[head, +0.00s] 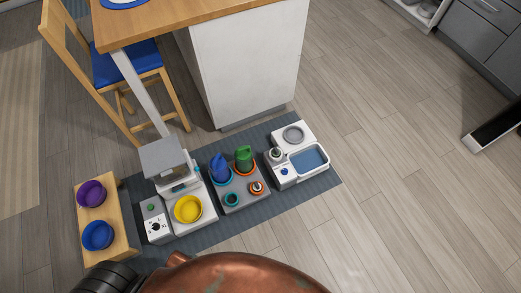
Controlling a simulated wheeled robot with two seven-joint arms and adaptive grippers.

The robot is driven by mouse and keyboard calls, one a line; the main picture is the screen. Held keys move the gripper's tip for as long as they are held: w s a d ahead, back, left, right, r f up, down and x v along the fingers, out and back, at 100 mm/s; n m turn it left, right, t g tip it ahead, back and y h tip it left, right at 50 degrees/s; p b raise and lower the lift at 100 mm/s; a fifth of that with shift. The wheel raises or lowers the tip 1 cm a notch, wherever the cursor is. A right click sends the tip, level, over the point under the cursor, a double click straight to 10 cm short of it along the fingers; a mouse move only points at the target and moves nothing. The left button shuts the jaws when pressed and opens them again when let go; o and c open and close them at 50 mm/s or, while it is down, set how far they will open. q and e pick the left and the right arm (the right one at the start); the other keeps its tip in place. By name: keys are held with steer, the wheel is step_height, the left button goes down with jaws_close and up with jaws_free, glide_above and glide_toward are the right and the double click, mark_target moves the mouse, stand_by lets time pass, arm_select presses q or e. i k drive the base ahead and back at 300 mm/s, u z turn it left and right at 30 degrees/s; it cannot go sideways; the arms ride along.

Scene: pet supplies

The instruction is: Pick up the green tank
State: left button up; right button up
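The green tank (244,156) is a small upright container in the head view, right of the picture's middle-left. It stands in an orange ring at the back right of a grey stand (233,187). A blue tank (220,169) stands just left of it in a teal ring on the same stand. The green tank's lower end is hidden by the ring. Neither of my grippers shows in the head view.
A yellow bowl (188,209) on a dispenser stands left of the stand. A white unit with a blue basin (309,160) stands right. A wooden stand (104,224) holds purple and blue bowls. A chair (130,78) and white island (245,65) stand behind.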

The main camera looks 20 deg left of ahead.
mark_target(243, 155)
steer(key=u, duration=0.2)
steer(key=i, duration=0.75)
steer(key=u, duration=0.9)
steer(key=i, duration=0.45)
steer(key=u, duration=0.4)
